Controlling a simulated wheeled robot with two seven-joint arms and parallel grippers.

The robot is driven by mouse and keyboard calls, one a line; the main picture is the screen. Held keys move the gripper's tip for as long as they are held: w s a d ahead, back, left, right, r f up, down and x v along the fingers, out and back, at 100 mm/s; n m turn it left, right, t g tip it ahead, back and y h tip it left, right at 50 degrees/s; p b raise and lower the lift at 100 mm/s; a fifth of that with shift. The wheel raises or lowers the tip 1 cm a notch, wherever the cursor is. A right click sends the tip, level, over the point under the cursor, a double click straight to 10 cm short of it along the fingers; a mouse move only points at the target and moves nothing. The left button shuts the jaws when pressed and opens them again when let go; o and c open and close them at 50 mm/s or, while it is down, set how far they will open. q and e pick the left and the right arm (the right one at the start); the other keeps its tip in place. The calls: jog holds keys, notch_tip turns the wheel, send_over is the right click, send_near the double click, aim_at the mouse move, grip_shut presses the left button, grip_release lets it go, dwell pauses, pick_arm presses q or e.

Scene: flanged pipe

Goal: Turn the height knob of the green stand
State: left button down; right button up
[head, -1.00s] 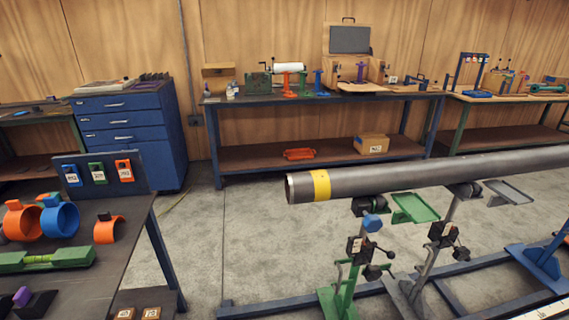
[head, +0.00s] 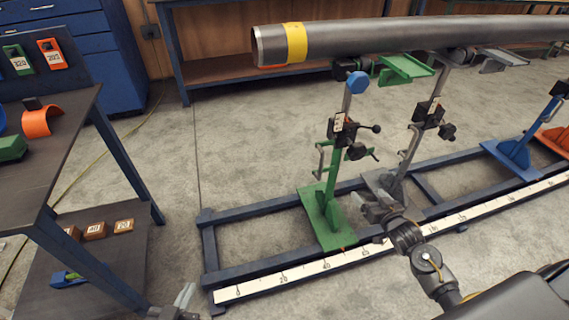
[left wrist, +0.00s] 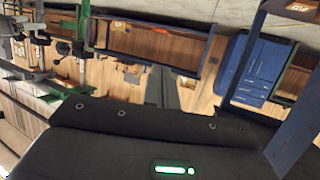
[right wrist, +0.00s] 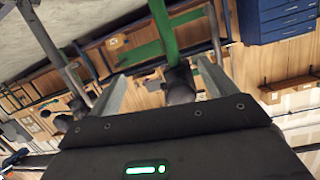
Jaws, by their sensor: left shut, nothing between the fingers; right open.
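The green stand (head: 325,214) stands on the blue floor frame under the pipe's left end. Its post carries a dark block with a white label (head: 340,126), black knobs (head: 357,151) on its right side and a blue knob (head: 357,82) higher up. My right gripper (head: 368,203) is low, just right of the green base in the head view. In the right wrist view its open fingers (right wrist: 165,88) have a dark rounded part (right wrist: 180,86) and a green post (right wrist: 163,32) between or beyond them; contact cannot be told. My left gripper (head: 180,302) is shut and empty at the bottom edge.
The grey pipe (head: 400,34) with a yellow band lies above the stands. A grey stand (head: 408,150) is close on the right, a blue stand (head: 520,145) farther right. A dark workbench (head: 50,150) is at the left. Floor between bench and frame is clear.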

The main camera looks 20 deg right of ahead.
aim_at(359, 154)
notch_tip(359, 154, up, 9)
jog(key=w+t+b, duration=0.2)
jog(key=t, duration=0.1)
jog(key=shift+y, duration=0.3)
jog(key=w+b, duration=0.2)
jog(key=w, duration=0.7)
jog(key=shift+d+b, duration=0.1)
jog(key=shift+b, duration=0.2)
pick_arm(q)
jog(key=s+d+r+t+h, duration=0.1)
jog(key=r+t+h, duration=0.1)
jog(key=r, duration=0.6)
jog(key=s+d+r+m+t+h, duration=0.1)
jog(key=s+r+t+h, duration=0.1)
jog(key=r, duration=0.6)
jog(key=shift+s+d+r+m+t+h, duration=0.25)
jog(key=shift+t+h, duration=0.45)
jog(key=shift+t, duration=0.6)
pick_arm(e)
jog(key=shift+w, duration=0.75)
jog(key=c, duration=1)
